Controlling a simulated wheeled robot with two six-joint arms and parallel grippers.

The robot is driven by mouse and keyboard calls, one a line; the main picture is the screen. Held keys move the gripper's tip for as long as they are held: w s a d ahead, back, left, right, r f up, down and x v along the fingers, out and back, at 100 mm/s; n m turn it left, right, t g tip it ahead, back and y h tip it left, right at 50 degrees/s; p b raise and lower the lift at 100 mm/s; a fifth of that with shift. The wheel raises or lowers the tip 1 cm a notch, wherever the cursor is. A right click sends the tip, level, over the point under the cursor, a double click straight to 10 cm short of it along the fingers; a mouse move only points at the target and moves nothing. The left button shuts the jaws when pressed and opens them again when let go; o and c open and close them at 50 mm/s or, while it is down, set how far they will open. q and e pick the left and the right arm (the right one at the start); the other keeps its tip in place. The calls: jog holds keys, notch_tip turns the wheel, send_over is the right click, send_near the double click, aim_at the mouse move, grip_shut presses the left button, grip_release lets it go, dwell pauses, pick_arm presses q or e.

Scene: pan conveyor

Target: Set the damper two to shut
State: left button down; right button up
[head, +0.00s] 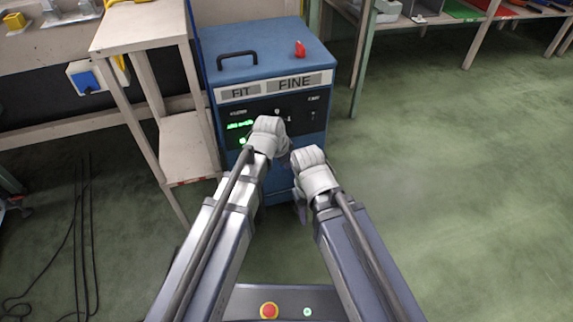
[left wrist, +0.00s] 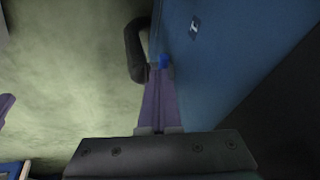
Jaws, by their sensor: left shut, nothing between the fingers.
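The blue cabinet (head: 262,62) with FIT and FINE labels stands ahead, its dark control panel (head: 300,104) facing me. I cannot make out which control is damper two. My left gripper (left wrist: 158,70) is shut and empty. In the left wrist view its fingertips are at a small blue part (left wrist: 164,61) beside the cabinet's blue face (left wrist: 225,60); I cannot tell whether they touch. A black curved handle (left wrist: 136,50) is just left of the fingertips. In the head view my left wrist hides part of the panel. My right gripper (head: 300,210) hangs low before the cabinet; its jaws are unclear.
A beige stand (head: 190,145) is close on the cabinet's left. A black handle (head: 237,56) and a red object (head: 300,48) are on the cabinet's top. Black cables (head: 80,235) lie on the floor at left. The green floor (head: 460,190) at right is clear.

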pick_arm(q)
jog(key=shift+w+a+f, duration=0.15)
jog(key=shift+w+a, duration=0.05)
jog(key=shift+w, duration=0.25)
jog(key=shift+f, duration=0.1)
jog(key=shift+s, duration=0.1)
jog(key=shift+s+d, duration=0.5)
jog(key=shift+s, duration=0.05)
